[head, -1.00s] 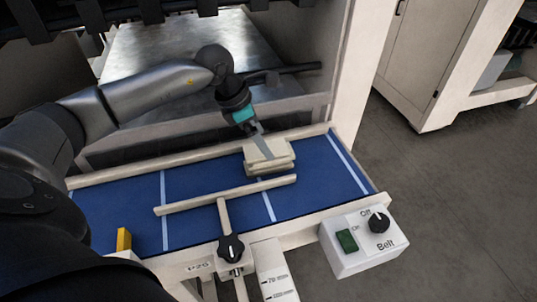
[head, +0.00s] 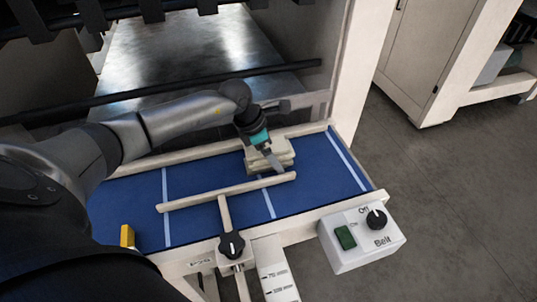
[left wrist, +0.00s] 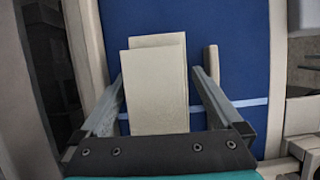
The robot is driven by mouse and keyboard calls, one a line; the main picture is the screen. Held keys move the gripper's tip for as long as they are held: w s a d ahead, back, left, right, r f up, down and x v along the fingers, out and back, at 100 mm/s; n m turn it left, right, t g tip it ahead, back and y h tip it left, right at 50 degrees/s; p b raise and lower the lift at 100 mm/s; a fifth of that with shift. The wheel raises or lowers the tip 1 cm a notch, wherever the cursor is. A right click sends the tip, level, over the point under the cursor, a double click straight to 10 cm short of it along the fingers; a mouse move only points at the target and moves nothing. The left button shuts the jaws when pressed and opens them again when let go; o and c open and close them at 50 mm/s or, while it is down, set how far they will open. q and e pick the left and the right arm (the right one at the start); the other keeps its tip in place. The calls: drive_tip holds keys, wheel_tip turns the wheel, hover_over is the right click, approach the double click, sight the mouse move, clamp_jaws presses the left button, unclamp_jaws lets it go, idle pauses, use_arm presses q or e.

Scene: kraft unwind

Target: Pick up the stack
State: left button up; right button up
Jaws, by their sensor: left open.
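The stack (head: 284,154) is a small pile of flat, cream-coloured pieces lying on the blue belt (head: 330,180). In the left wrist view the stack (left wrist: 157,90) lies between the two fingers, with its pieces slightly offset from each other. My left gripper (head: 272,165) is open and angled down at the stack, covering part of its left side. In the left wrist view the left gripper (left wrist: 160,95) has a finger on each side of the stack, with visible gaps. Whether either finger touches it cannot be told. My right gripper is not in view.
A cream guide bar (head: 230,192) runs along the belt in front of the stack. A control box (head: 362,238) with a green button and black knob sits at the right front. A yellow block (head: 127,236) is at the left front. The belt's right end is clear.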

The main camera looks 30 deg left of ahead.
use_arm(q)
drive_tip(key=shift+f+b, duration=0.2)
drive_tip(key=shift+b, duration=0.1)
idle(0.5)
drive_tip(key=c, duration=1.4)
